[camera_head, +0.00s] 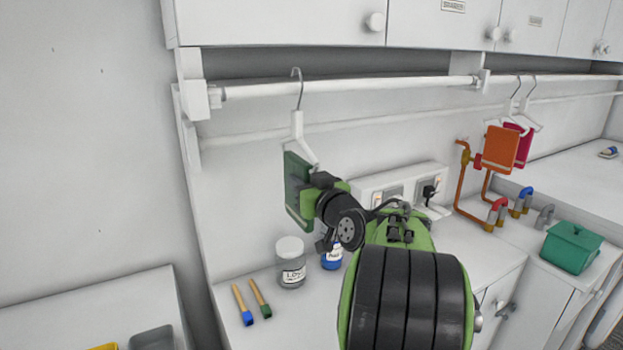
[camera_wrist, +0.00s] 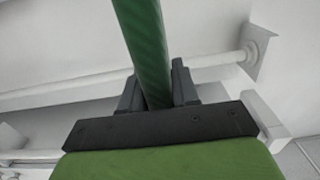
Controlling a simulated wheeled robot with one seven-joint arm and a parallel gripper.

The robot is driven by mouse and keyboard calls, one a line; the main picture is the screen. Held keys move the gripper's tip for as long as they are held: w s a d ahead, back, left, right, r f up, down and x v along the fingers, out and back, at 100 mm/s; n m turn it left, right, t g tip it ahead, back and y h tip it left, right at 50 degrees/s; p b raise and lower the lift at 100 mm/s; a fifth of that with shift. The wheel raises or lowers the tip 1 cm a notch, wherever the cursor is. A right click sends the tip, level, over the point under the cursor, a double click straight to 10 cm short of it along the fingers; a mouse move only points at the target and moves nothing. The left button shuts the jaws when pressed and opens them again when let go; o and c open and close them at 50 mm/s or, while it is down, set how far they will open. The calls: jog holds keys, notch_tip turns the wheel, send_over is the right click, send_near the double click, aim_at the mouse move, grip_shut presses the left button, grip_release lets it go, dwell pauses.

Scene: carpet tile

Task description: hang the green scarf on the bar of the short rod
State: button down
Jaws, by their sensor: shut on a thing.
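The green scarf (camera_head: 297,190) hangs folded from a white hanger (camera_head: 298,126) with a metal hook. My gripper (camera_head: 318,182) is shut on the scarf at its right side. The wrist view shows the scarf (camera_wrist: 148,45) as a green strip between the fingers (camera_wrist: 154,80). The hook's top shows at the height of the left white bar (camera_head: 385,85), near its left end. I cannot tell whether the hook rests over the bar or is in front of it. The bar also shows in the wrist view (camera_wrist: 205,62), behind the scarf.
Another bar (camera_head: 570,74) at right carries hangers with an orange cloth (camera_head: 501,148) and a crimson one. Wall cabinets (camera_head: 280,20) are close above the bars.

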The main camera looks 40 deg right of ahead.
notch_tip(320, 180, down, 2)
jog(key=shift+s+f+b, duration=0.1)
jog(key=shift+s+b, duration=0.05)
jog(key=shift+b, duration=0.5)
jog(key=c, duration=0.8)
grip_release()
jog(key=shift+o, duration=0.2)
jog(key=b+v, duration=0.3)
jog(key=v, duration=1.2)
jog(key=shift+s+a+r, duration=0.2)
jog(key=shift+s, duration=0.15)
